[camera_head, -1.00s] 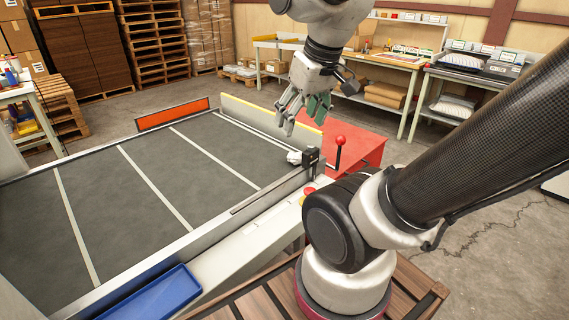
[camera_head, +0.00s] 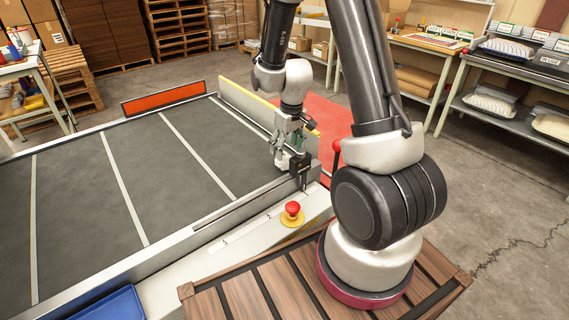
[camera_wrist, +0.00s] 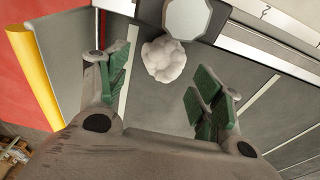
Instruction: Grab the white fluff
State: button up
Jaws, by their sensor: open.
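The white fluff (camera_wrist: 164,60) shows in the wrist view as a small lumpy ball on the dark grey belt. It sits against a black block with a pale eight-sided face. My gripper (camera_wrist: 158,95) is open, with its green-padded fingers apart on the left and right. The fluff lies between the lines of the fingers, a little beyond their tips, and nothing is held. In the head view my gripper (camera_head: 284,148) is low over the belt's far right corner, close to the black block. The fluff is hidden or too small to tell there.
The black block (camera_head: 299,168) stands at the belt's metal side rail. A yellow-topped wall (camera_head: 255,104) rises close behind my gripper. A red emergency button (camera_head: 292,209) sits on the near rail, and a red knob (camera_head: 336,146) on the right. The grey belt (camera_head: 90,190) is otherwise clear.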

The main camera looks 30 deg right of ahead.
aim_at(284, 158)
jog(key=f, duration=0.5)
jog(key=shift+w+a+f, duration=0.3)
jog(key=shift+a, duration=0.05)
jog(key=shift+c, duration=0.5)
jog(key=c, duration=0.6)
